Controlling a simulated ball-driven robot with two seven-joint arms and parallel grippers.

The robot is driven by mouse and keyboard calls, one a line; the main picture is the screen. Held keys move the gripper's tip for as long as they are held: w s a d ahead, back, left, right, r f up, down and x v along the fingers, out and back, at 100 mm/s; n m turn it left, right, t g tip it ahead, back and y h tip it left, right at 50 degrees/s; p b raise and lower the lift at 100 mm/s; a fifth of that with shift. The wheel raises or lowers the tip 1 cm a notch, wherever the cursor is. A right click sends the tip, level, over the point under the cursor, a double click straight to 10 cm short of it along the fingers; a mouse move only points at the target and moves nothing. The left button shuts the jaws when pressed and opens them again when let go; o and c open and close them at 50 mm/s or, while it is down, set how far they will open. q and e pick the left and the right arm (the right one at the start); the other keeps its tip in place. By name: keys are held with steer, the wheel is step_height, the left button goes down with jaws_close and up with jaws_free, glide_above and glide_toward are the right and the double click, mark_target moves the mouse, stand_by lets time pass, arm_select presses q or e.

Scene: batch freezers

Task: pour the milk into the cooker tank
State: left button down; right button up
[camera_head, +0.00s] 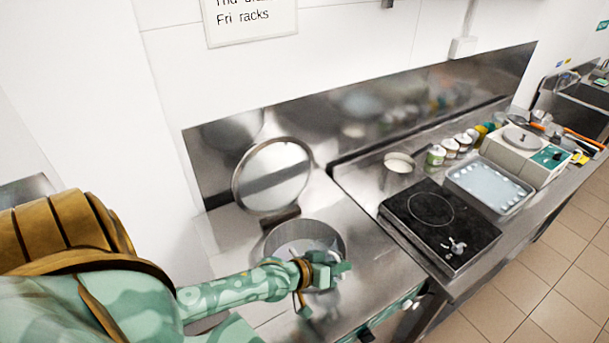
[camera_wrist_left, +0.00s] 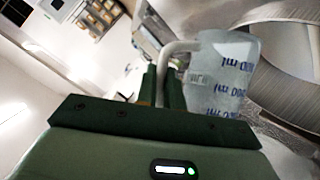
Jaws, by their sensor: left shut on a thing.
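The cooker tank (camera_head: 335,231) is a round steel opening in the counter, with its round lid (camera_head: 272,177) raised behind it. My left gripper (camera_head: 335,271) is over the near right side of the opening. In the left wrist view, its fingers (camera_wrist_left: 164,88) are shut on the pale handle of a translucent jug (camera_wrist_left: 240,52) with blue markings. The jug is tilted in that view, beside the curved steel wall of the tank (camera_wrist_left: 288,70). The head view mostly hides the jug behind the gripper and arm. My right gripper is not in view.
Right of the tank are a black hob (camera_head: 425,212), a white container (camera_head: 399,162), several small jars (camera_head: 436,155), a tray of pale blue liquid or lining (camera_head: 489,181) and a white machine (camera_head: 520,155). Bare steel counter lies between tank and hob.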

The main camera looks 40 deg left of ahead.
arm_select(q)
steer(key=shift+s+d+r+m+y+p, duration=0.15)
steer(key=shift+d+r+m+y+p, duration=0.2)
steer(key=shift+d+p, duration=0.3)
steer(key=shift+s+d+f+m+t+y+b, duration=0.25)
steer(key=shift+d+f+m+y, duration=0.35)
steer(key=shift+f, duration=0.4)
steer(key=shift+s+d+f+m+t+y+b, duration=0.15)
steer(key=shift+d+f+m+y+b, duration=0.2)
steer(key=shift+d+f+m, duration=0.5)
steer(key=shift+s+d+f+m+t+y+b, duration=0.2)
steer(key=shift+d+f+m+y+b, duration=0.25)
steer(key=shift+f, duration=0.65)
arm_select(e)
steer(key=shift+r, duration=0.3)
